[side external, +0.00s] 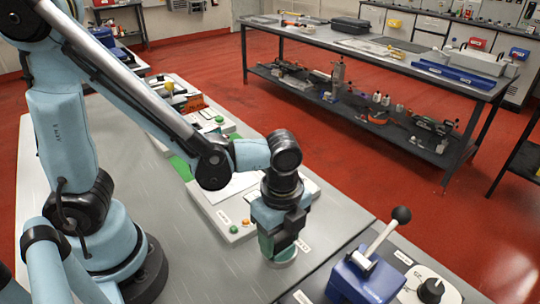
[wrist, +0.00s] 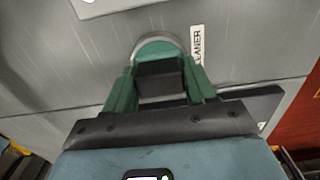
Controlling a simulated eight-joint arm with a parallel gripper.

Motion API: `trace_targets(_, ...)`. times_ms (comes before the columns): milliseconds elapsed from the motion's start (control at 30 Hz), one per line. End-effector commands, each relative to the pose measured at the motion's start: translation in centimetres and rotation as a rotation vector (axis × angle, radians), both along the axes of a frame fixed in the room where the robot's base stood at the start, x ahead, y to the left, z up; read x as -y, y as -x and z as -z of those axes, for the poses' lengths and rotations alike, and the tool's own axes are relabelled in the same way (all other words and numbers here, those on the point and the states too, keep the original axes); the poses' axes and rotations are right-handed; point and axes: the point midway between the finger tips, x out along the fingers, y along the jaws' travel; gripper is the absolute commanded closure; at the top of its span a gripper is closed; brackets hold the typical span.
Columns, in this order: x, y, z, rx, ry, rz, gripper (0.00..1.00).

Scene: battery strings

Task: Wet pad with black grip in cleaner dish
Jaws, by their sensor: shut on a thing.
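My gripper (wrist: 159,82) points down with its green fingers shut on the black grip (wrist: 160,72). The cleaner dish (wrist: 156,44), round with a pale rim and green inside, lies directly below the grip and is partly covered by it. In the side external view my gripper (side external: 279,243) is right over the dish (side external: 283,262), whose rim shows low around the fingers. The pad under the grip is hidden, so I cannot tell whether it touches the dish's bottom. A white label ending in "LANER" (wrist: 197,45) lies on the table beside the dish.
A blue device with a black-knobbed lever (side external: 366,274) and a pale unit with a dark knob (side external: 428,290) stand to the right. White panels with buttons (side external: 235,222) stand behind my gripper. The grey table (side external: 195,265) is clear to the left of the dish.

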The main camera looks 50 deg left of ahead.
Motion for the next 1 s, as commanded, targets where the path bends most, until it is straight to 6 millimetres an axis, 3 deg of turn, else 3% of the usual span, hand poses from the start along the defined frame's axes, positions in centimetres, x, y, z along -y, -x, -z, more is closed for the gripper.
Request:
trace_targets(467, 0.0, 0.0, -0.1, 0.001, 0.0, 0.0, 0.69)
trace_targets(1000, 0.0, 0.0, -3.8, 0.0, 0.0, 0.0, 0.69)
